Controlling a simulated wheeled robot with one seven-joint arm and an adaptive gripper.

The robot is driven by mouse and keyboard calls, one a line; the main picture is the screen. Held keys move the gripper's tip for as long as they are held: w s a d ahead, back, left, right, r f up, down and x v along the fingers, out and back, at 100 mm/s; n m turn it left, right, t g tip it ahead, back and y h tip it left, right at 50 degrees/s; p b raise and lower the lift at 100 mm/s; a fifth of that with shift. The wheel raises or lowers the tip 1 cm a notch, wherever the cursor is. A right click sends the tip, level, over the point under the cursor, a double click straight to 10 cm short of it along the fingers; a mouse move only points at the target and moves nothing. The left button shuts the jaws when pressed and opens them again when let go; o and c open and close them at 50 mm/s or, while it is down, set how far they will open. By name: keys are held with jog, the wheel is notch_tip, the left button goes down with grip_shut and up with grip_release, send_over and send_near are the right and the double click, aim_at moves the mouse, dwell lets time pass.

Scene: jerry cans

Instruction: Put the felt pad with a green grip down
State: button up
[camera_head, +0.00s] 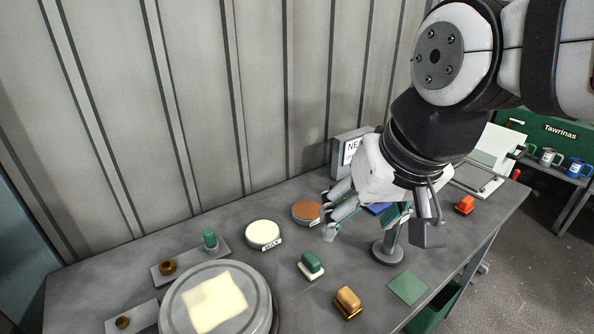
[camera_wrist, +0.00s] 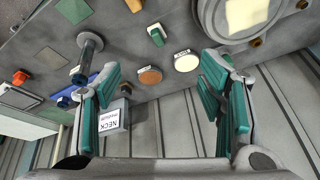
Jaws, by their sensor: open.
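The felt pad with a green grip (camera_head: 311,265) sits upright on the grey workbench, its pale pad underneath. It also shows at the top middle of the wrist view (camera_wrist: 156,35). My gripper (camera_head: 364,216) is open with nothing between its fingers. It hangs above the bench, apart from the pad, up and to the right of it in the head view. In the wrist view, both teal-padded fingers (camera_wrist: 160,80) stand wide apart, with the pad beyond their tips.
A post on a round base (camera_head: 388,252) stands close to my gripper. A brown-gripped block (camera_head: 347,302), a green square (camera_head: 408,288), a red block (camera_head: 464,204), a white disc (camera_head: 263,234) and a brown disc (camera_head: 306,211) lie around. A large round plate (camera_head: 255,287) is at left.

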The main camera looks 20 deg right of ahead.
jog(key=s, duration=0.1)
jog(key=s+n, duration=0.1)
jog(key=s, duration=0.1)
jog(key=shift+d+r+n+t, duration=0.15)
jog(key=shift+r+n+t, duration=0.1)
jog(key=shift+n+t, duration=0.15)
dwell(0.8)
